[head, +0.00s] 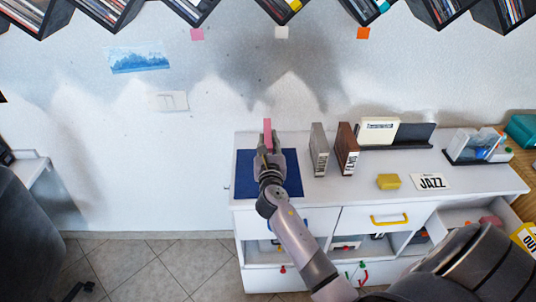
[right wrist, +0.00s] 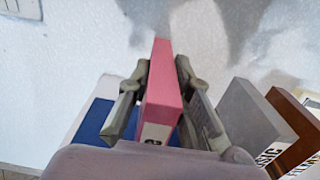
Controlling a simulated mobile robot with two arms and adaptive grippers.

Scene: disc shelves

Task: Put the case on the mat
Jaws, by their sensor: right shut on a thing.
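A pink case (head: 267,127) stands upright in my right gripper (head: 268,143), above or at the blue mat (head: 244,183). In the right wrist view the pink case (right wrist: 163,88) is between both fingers of the right gripper (right wrist: 158,95), with a white label low on its near side. The blue mat (right wrist: 92,122) shows behind the left finger there. The mat lies on the left end of the white cabinet top. I cannot tell whether the case touches the mat. My left gripper is not in view.
A grey case (head: 319,149) and a brown case (head: 347,148) stand just right of the mat. Further right are a cream case (head: 378,130), a yellow block (head: 388,181), a JAZZ card (head: 430,181) and a holder of clear cases (head: 475,146). Disc shelves (head: 187,8) hang above.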

